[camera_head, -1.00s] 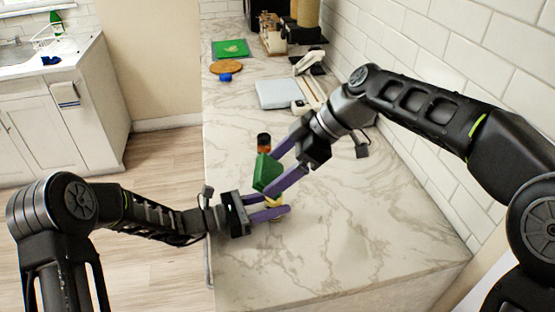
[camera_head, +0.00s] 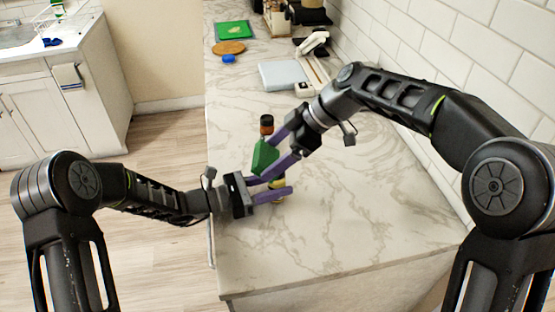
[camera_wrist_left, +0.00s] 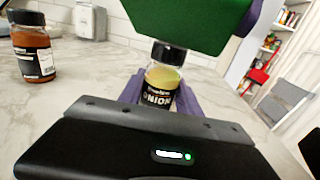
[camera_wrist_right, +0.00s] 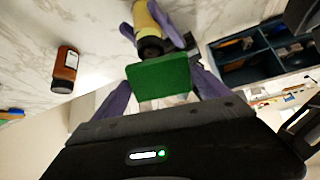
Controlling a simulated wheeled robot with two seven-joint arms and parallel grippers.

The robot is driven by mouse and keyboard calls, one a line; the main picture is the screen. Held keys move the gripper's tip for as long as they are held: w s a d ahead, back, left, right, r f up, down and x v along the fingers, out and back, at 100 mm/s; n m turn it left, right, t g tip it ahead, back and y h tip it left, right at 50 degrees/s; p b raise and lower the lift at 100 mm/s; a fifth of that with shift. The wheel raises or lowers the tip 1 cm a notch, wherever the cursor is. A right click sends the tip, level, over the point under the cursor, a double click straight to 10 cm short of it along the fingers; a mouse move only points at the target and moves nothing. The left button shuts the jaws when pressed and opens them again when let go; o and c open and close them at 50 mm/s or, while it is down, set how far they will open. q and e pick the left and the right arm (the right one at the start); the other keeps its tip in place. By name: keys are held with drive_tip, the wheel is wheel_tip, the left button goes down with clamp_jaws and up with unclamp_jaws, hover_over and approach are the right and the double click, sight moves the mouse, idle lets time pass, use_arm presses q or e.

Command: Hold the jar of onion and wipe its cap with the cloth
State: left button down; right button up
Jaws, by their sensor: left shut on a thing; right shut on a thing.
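The jar of onion (camera_wrist_left: 161,88), with yellow contents and a black cap (camera_wrist_left: 168,54), stands upright between my left gripper's purple fingers in the left wrist view. In the head view my left gripper (camera_head: 282,186) is shut on this jar, low over the counter, and mostly hides it. My right gripper (camera_head: 269,162) is shut on the green cloth (camera_head: 264,157), which looks like a thick block. The cloth (camera_wrist_right: 160,78) is right by the cap (camera_wrist_right: 150,46) in the right wrist view. In the left wrist view it hangs just above the cap; I cannot tell whether they touch.
A jar with red-brown contents and a dark cap (camera_head: 266,125) stands on the marble counter (camera_head: 330,225) just behind the grippers. A grey-white flat item (camera_head: 286,75) lies farther back. A tiled wall (camera_head: 455,70) bounds the right. The front counter is clear.

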drive_tip(key=shift+w+a, duration=0.3)
drive_tip(key=shift+w, duration=0.35)
drive_tip(key=shift+s+d, duration=1.05)
drive_tip(key=shift+s, duration=1.7)
wheel_tip(320, 180, up, 8)
drive_tip(key=shift+w, duration=0.1)
drive_tip(key=shift+w+d, duration=0.85)
drive_tip(key=shift+d, duration=0.05)
